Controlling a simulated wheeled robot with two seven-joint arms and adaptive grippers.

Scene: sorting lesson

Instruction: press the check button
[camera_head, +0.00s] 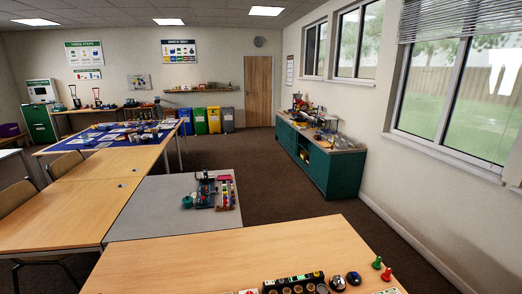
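I cannot pick out a labelled check button for certain. A black box (292,285) with several round button-like or light-like spots lies at the bottom edge of the near table, cut off by the frame. Beside it are a small silver dome (338,283) and a dark round piece (354,278); either is too small to identify. A green pawn-like piece (377,263) and a red one (387,274) stand at the table's right corner. Neither of my grippers shows in the head view.
The near wooden table (215,262) is bare on its left and middle. Beyond it is a grey table (150,215) with a dark device (205,190). A teal cabinet (310,165) runs along the right wall. Brown carpet (275,190) lies open between. Coloured bins (200,121) stand at the back.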

